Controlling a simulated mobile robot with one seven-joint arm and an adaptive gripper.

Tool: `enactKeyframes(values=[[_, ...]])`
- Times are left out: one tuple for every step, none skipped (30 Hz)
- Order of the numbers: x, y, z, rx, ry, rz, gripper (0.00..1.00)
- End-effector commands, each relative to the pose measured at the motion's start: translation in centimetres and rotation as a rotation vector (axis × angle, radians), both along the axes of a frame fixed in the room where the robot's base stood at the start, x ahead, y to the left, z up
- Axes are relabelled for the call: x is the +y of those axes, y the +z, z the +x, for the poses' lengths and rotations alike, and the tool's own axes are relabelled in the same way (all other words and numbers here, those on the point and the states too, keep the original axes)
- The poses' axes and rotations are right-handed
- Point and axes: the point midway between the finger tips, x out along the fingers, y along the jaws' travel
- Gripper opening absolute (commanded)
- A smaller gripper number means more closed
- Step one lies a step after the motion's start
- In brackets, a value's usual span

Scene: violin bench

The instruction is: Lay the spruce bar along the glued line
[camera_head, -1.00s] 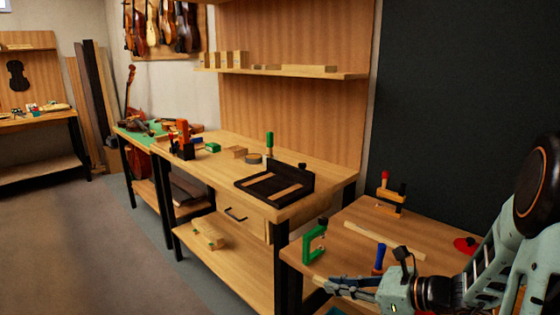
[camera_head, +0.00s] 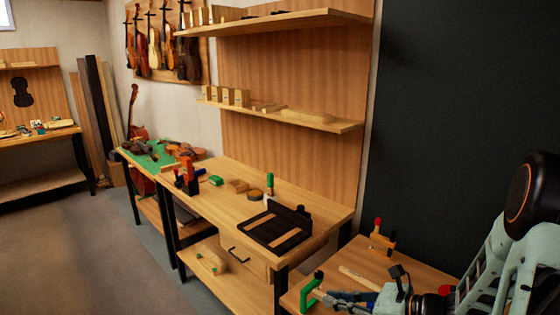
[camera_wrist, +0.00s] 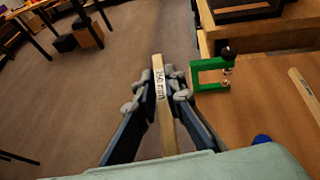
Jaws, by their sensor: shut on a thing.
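My gripper (camera_wrist: 157,97) is shut on a pale wooden bar (camera_wrist: 168,135), which has dark lettering on its face. The bar lies lengthwise between the fingers and sticks out a little past the tips, over the floor beside the table edge. In the head view my gripper (camera_head: 345,298) is at the lower edge, close to the green clamp (camera_head: 310,293); the held bar cannot be made out there. A second pale bar (camera_head: 357,277) lies on the right table and also shows in the wrist view (camera_wrist: 304,83). I cannot make out a glued line.
The green clamp (camera_wrist: 209,75) stands at the table edge, right of my fingers. A blue handle (camera_wrist: 262,140) is near. A wooden block with a red-topped tool (camera_head: 381,240) stands at the back. The bench (camera_head: 215,190) beyond holds a dark tray (camera_head: 248,230) and small tools.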

Motion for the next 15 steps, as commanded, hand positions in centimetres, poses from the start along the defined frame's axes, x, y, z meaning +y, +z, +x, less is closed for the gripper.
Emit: enactKeyframes(values=[[0.0,1.8,0.0,0.002,-0.001,0.001,0.00],[0.0,2.1,0.0,0.002,-0.001,0.001,0.00],[0.0,2.6,0.0,0.001,0.000,0.001,0.00],[0.0,2.9,0.0,0.001,0.000,0.001,0.00],[0.0,3.2,0.0,0.001,0.000,0.001,0.00],[0.0,3.5,0.0,0.001,0.000,0.001,0.00],[0.0,3.7,0.0,0.002,-0.001,0.001,0.00],[0.0,3.9,-0.1,0.002,-0.001,0.001,0.00],[0.0,4.0,-0.1,0.002,-0.001,0.001,0.00],[0.0,4.1,-0.1,0.002,-0.001,0.001,0.00],[0.1,4.2,-0.1,0.002,-0.001,0.001,0.00],[0.1,4.3,-0.1,0.001,0.000,0.000,0.00],[0.1,4.3,-0.1,0.001,0.000,0.000,0.00],[0.1,4.3,-0.1,0.001,0.000,0.000,0.00],[0.1,4.3,-0.1,0.001,0.001,-0.001,0.00]])
